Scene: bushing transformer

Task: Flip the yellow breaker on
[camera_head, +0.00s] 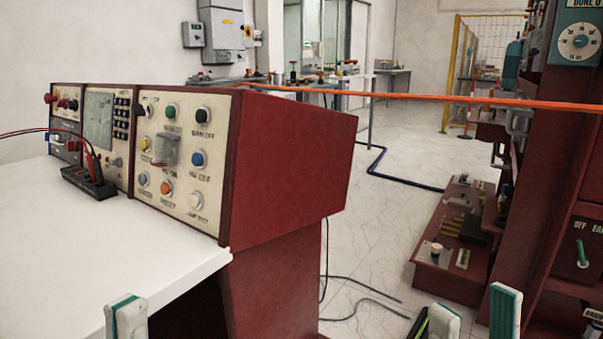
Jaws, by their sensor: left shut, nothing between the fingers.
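A red console with a cream panel (178,203) stands at the left behind a white tabletop. A small yellow knob (145,144) sits on the panel, beside a clear cover. Neither gripper touches the panel.
The white tabletop (70,235) carries a black meter box (88,183) with leads. An orange bar (440,100) crosses the view. A red cabinet (565,150) with a green-handled switch (582,253) stands at the right. Cables lie on the open floor between.

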